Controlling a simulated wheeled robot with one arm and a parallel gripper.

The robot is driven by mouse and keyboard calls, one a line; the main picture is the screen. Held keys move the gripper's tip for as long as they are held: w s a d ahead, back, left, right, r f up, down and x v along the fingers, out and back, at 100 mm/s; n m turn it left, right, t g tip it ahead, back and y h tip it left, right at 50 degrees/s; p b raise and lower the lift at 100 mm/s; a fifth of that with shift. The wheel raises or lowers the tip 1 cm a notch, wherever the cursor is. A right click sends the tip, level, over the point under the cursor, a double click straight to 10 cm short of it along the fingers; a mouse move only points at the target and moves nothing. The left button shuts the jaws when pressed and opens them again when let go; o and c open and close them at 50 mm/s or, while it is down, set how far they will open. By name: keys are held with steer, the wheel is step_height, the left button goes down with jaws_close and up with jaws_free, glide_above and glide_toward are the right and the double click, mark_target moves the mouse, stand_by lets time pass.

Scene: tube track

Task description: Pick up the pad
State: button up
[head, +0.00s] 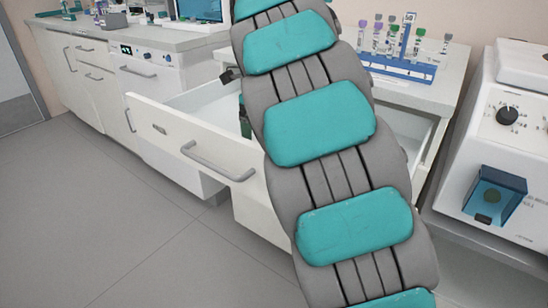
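I cannot make out a pad as a separate object. My own arm, grey with teal panels, runs through the middle of the head view and hides much of the scene. An open drawer (205,150) is pulled out behind it. A small dark green thing (244,119) shows inside the drawer at the arm's left edge, mostly hidden and too small to identify. A small dark part (230,75) sticks out left of the arm above the drawer; I cannot tell what it is. My gripper cannot be made out.
A blue rack (400,68) with several capped tubes stands on the counter (440,93) right of the arm. A white machine (500,130) with a dial stands at the far right. White cabinets and a monitor (200,10) are at the back left. The grey floor (110,220) at left is clear.

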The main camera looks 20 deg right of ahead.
steer(key=shift+f, duration=0.35)
steer(key=shift+a, duration=0.1)
steer(key=c, duration=1.4)
